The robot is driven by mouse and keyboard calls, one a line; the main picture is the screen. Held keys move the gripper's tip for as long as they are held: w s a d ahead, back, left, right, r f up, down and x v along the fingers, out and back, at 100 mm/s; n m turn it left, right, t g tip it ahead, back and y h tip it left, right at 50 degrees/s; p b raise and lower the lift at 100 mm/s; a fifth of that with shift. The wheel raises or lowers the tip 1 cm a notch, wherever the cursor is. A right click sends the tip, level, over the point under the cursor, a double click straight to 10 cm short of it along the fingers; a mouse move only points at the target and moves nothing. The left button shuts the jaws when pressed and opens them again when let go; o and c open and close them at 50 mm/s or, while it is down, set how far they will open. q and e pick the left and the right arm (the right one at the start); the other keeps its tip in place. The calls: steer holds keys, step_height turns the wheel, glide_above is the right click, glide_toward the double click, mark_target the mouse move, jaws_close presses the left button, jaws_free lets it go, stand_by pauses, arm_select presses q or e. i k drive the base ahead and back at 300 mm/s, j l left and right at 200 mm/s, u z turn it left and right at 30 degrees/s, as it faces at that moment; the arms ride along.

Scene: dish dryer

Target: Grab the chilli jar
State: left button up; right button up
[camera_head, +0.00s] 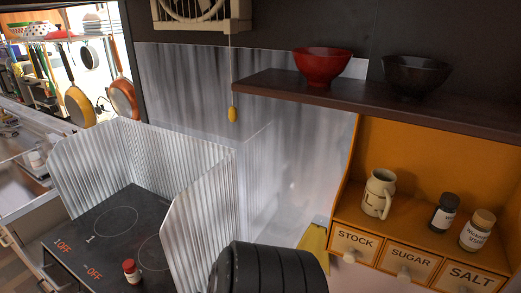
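A small red jar with a pale band (132,272) stands upright at the front edge of the black stove top, lower left. It may be the chilli jar, but I cannot read its label. Two other jars stand on the orange shelf at the right: a dark-capped jar with a white label (443,213) and a jar with a tan lid (477,231). Their labels are too small to read surely. Neither of my grippers shows in this view. A black ribbed cylinder, seemingly part of my arm, fills the bottom middle and hides what lies behind it.
Corrugated metal screens (203,213) surround the back and right of the stove top (95,247). A cream mug (378,194) stands on the orange shelf, above drawers marked STOCK, SUGAR and SALT. A red bowl (322,63) and a black bowl (414,75) sit on the dark upper shelf.

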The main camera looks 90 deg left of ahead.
mark_target(132, 272)
steer(key=u, duration=2.25)
